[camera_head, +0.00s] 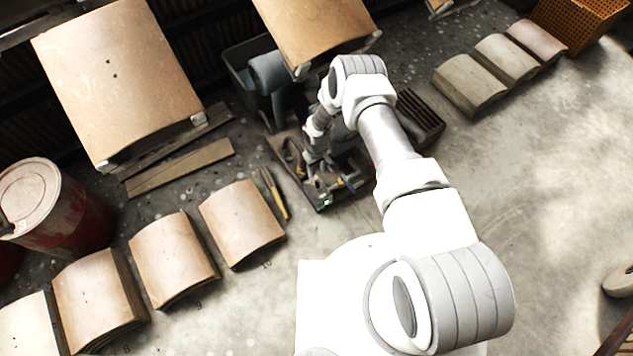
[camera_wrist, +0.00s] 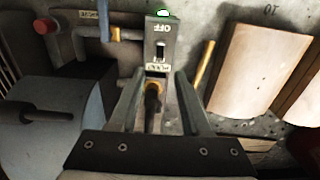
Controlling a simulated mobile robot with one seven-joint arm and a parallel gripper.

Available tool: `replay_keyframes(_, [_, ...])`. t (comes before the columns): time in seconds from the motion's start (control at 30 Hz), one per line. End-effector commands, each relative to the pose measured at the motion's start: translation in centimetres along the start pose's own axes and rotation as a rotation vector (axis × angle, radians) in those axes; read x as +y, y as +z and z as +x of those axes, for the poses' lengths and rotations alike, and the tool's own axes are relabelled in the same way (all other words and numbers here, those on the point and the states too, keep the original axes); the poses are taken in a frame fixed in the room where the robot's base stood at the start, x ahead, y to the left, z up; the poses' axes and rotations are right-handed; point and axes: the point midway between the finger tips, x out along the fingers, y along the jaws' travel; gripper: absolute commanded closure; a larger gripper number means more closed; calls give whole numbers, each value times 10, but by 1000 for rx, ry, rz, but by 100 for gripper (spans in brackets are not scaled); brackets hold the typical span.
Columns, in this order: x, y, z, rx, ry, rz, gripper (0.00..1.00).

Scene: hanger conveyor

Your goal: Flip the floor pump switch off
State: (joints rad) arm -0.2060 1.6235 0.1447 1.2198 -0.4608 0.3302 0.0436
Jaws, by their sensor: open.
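The floor pump (camera_head: 276,75) stands on the floor in the upper middle of the head view, partly hidden by my arm. In the wrist view its grey switch plate (camera_wrist: 172,66) is at top centre, with an upside-down "OFF" label. A small switch (camera_wrist: 160,51) sits between that label and a second pale label. A green lamp (camera_wrist: 163,13) is lit at the plate's far end, and also shows in the head view (camera_head: 326,202). My gripper (camera_wrist: 161,75) is open, its fingertips just short of the switch. Whether they touch the plate is unclear.
A red knob (camera_wrist: 44,26) and a brass valve pipe (camera_wrist: 125,34) are left of the plate. A yellow-handled tool (camera_head: 276,194) lies on the floor beside the pump. Stacks of tan panels (camera_head: 242,222) stand nearby. Hanging panels (camera_head: 115,80) are above. Open floor is at right.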

Motion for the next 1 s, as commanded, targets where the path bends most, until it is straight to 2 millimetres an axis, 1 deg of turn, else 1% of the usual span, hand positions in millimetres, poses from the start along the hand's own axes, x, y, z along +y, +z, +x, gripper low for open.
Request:
replay_keyframes(0.03, [0,1,17,-1,-1,1,52])
replay_keyframes(0.1, [0,1,32,0,-1,0,52])
replay_keyframes(0.2, [0,1,50,0,0,1,52])
replay_keyframes(0.3, [0,1,63,-1,0,1,52])
replay_keyframes(0.5, [0,0,76,0,0,1,52])
replay_keyframes(0.8, [0,0,76,0,1,0,52])
replay_keyframes(0.97, [0,0,76,0,1,0,81])
replay_keyframes(1.0, [0,0,76,0,1,0,88])
